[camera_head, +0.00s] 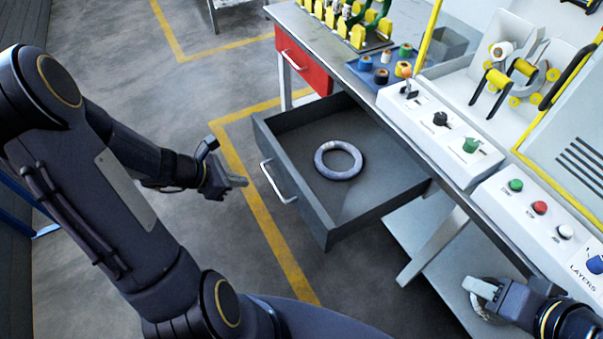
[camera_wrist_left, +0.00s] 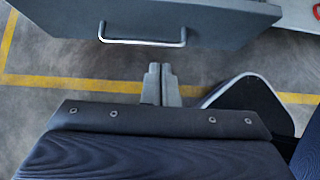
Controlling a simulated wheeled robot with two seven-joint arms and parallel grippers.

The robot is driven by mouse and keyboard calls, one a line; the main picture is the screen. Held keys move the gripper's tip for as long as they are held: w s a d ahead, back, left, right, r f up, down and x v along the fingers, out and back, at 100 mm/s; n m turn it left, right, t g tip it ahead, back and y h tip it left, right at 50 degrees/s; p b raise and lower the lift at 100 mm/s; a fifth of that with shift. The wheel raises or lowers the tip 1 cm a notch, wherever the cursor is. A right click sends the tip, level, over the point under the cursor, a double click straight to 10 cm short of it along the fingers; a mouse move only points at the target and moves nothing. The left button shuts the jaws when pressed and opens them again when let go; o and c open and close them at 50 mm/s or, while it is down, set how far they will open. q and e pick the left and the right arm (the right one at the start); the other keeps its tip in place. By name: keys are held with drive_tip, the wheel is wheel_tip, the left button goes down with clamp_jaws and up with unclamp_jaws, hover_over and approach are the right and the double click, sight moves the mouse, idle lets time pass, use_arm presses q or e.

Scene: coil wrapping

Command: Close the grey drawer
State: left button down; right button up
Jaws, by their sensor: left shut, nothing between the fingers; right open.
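The grey drawer (camera_head: 290,202) is pulled well out from under the workbench, with a wrapped ring-shaped coil (camera_head: 338,160) lying inside it. Its silver handle (camera_head: 277,182) is on the front face and also shows in the left wrist view (camera_wrist_left: 142,42). My left gripper (camera_head: 240,182) is shut and empty, in front of the drawer and a short way left of the handle, not touching it. In the left wrist view its fingertips (camera_wrist_left: 160,70) point toward the drawer front. My right gripper (camera_head: 480,290) is open at the lower right, by the lower shelf, away from the drawer.
A red drawer (camera_head: 302,62) sits shut beside the grey one. The bench top holds a blue tray (camera_head: 378,72) with spools and control boxes with knobs and buttons (camera_head: 515,185). The floor left of the drawer, with yellow lines, is clear apart from my arm.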

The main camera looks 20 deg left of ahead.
sight(289, 181)
use_arm(q)
drive_tip(key=b+x, duration=0.1)
drive_tip(key=x, duration=0.3)
drive_tip(key=r+x, duration=0.1)
drive_tip(key=x, duration=0.3)
drive_tip(key=w+b+x, duration=0.1)
drive_tip(key=x, duration=0.3)
drive_tip(key=shift+d+r+b, duration=0.15)
drive_tip(key=shift+d+b, duration=0.15)
drive_tip(key=shift+d, duration=0.1)
drive_tip(key=shift+w+d, duration=0.35)
drive_tip(key=shift+w, duration=0.1)
use_arm(e)
drive_tip(key=shift+f, duration=1.25)
